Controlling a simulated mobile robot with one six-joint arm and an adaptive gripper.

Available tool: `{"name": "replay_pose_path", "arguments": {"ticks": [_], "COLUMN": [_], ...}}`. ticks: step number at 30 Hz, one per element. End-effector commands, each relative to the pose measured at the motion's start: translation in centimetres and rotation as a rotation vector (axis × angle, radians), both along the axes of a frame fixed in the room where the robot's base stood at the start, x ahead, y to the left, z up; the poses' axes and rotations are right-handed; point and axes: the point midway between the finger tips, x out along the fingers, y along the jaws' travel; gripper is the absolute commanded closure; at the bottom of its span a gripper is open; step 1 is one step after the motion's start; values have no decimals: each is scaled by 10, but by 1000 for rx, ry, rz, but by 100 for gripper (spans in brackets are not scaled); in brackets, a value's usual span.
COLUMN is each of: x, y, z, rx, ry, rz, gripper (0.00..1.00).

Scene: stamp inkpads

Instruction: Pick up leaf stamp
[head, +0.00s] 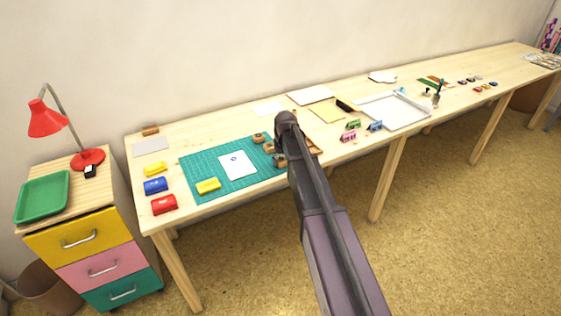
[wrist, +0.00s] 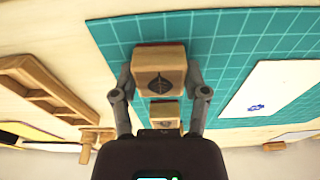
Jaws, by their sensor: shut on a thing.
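The leaf stamp (wrist: 158,72) is a wooden block with a dark leaf mark on its top face. In the wrist view my gripper (wrist: 161,84) has one finger on each side of it and is shut on it. In the head view the stamp (head: 280,160) shows at the end of my arm, by the right edge of the teal cutting mat (head: 200,163). My gripper (head: 284,152) is mostly hidden there behind my arm. I cannot tell whether the stamp touches the mat.
Wooden stamps (head: 268,147) stand close by; one block (wrist: 165,113) shows between my fingers. A card (head: 237,172) with a blue print and a yellow inkpad (head: 208,185) lie on the mat. Blue (head: 155,185) and red (head: 164,204) inkpads sit left. A wooden tray (wrist: 48,90) is close.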

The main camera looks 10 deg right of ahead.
Motion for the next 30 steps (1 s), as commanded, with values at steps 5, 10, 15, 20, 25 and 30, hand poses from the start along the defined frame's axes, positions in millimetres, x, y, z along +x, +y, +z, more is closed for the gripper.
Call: {"name": "replay_pose_path", "arguments": {"ticks": [5, 10, 15, 20, 25, 30], "x": [0, 0, 0, -22, -61, -100], "y": [0, 0, 0, 1, 2, 2], "z": [7, 18, 32, 37, 41, 44], "rx": [0, 0, 0, 0, 0, 0], "ry": [0, 0, 0, 0, 0, 0], "rz": [0, 0, 0, 1, 1, 1], "gripper": [78, 78, 78, 78, 78, 78]}}
